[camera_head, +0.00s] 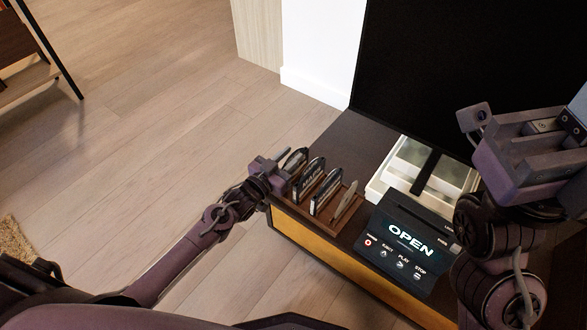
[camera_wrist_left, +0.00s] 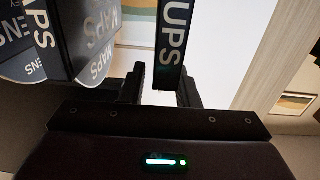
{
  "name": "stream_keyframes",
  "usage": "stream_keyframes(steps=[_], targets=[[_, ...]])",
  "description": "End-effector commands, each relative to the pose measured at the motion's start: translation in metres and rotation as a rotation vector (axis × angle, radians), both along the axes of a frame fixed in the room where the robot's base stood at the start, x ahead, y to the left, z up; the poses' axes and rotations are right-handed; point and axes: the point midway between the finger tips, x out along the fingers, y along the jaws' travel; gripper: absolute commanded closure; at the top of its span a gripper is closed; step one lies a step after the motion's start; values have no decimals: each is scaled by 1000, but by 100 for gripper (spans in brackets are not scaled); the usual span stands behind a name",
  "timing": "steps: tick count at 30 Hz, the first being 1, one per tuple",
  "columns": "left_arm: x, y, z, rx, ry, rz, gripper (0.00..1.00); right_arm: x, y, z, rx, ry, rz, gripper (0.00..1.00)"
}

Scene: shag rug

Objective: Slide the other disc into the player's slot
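The player (camera_head: 408,243) has a dark front with "OPEN" lit on its display and a row of buttons below. To its left, a brown rack (camera_head: 331,226) holds several upright flat cases or discs, one of them dark and lettered (camera_head: 308,182). My left gripper (camera_head: 279,162) is at the rack's left end, beside the leftmost case (camera_head: 296,159). In the left wrist view, a dark lettered case (camera_wrist_left: 173,45) stands between the fingers, with a gap on its left side, so the gripper looks open around it. My right gripper (camera_head: 530,140) is raised at the right; its fingertips are unclear.
The cabinet (camera_head: 340,265) has an orange-brown front. Lettered cases (camera_wrist_left: 95,45) crowd the wrist view's left. Open wood floor lies left.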

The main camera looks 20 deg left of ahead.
Motion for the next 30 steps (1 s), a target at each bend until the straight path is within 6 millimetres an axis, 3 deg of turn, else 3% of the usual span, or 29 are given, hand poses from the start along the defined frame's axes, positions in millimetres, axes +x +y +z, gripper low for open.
stream_keyframes(steps=[8, 15, 30], targets=[[3, -2, 1, -1, 0, 0, 73, 0, 1, 1, -1, -3, 0, 100], [3, -1, 0, 0, 0, 0, 100, 0, 1, 1, -1, -3, 0, 100], [3, -1, 3, 0, 0, 0, 100, 0, 0, 3, -1, -5, 0, 100]])
